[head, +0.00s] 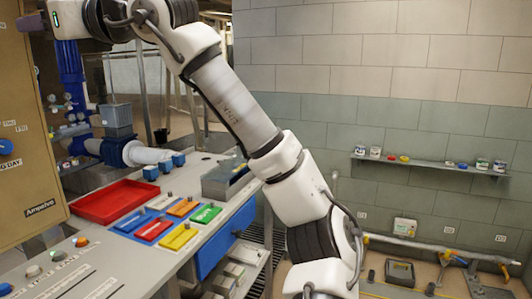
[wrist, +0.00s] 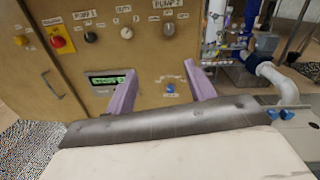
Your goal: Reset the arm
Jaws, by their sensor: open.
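My arm (head: 238,107) reaches from the bottom of the head view up and over to the upper left, bent at its upper joint. My gripper (wrist: 161,88) shows in the wrist view with two purple fingers wide apart and nothing between them. In the head view its fingers (head: 33,24) show small at the top left, in front of the tan control cabinet (head: 25,110). The wrist view faces that cabinet's panel (wrist: 90,65), with a small green display (wrist: 108,80) and a blue knob (wrist: 170,88) seen between or near the fingers. I cannot tell the gap to the panel.
A workbench (head: 130,255) holds a red tray (head: 113,201), several coloured blocks and a grey bin (head: 226,180). Blue and white pipework (head: 130,152) stands behind it. A wall shelf (head: 430,165) with small cans is at the right. A red emergency button (wrist: 58,42) sits on the panel.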

